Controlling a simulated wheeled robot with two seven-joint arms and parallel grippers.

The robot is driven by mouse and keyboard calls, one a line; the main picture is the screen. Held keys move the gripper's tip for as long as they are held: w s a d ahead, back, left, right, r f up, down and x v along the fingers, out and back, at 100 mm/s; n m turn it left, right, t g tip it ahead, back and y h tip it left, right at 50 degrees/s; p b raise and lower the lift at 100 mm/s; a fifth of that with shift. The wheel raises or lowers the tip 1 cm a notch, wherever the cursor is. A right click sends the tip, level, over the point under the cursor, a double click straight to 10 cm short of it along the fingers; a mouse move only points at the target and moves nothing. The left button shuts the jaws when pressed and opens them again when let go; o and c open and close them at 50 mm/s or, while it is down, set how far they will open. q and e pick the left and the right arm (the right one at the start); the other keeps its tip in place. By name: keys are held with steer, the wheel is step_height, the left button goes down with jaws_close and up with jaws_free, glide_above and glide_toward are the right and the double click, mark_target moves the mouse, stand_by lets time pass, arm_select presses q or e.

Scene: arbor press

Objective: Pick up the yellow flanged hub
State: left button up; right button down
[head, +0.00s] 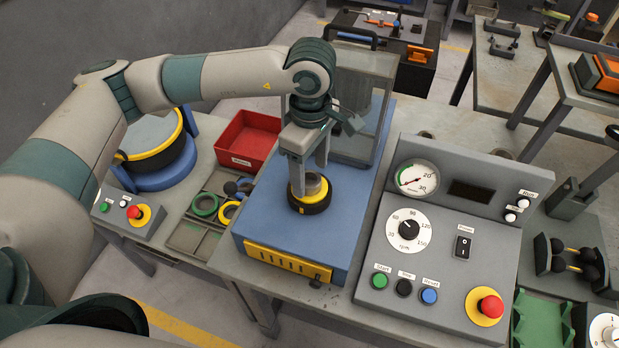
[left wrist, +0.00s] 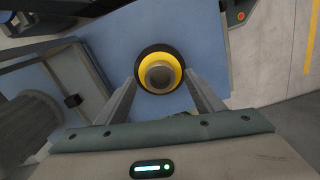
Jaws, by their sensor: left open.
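The yellow flanged hub (head: 296,188) sits upright on the blue press base (head: 345,200), in a black round ring, with a grey metal piece in its middle. In the left wrist view the yellow hub (left wrist: 176,69) shows from above as a ring between black and metal. My left gripper (head: 308,174) points down over it, open, with one finger on each side. In the left wrist view the fingertips (left wrist: 161,82) flank the black ring; whether they touch anything cannot be told. My right gripper is not in view.
A clear guard box (head: 360,95) stands close behind the hub. The control panel (head: 440,240) is to the right. A tray with green and yellow rings (head: 205,205) and a red bin (head: 250,138) lie to the left, before a round yellow-rimmed machine (head: 155,140).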

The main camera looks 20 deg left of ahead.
arm_select(q)
steer(key=shift+f, duration=0.9)
steer(key=c, duration=1.5)
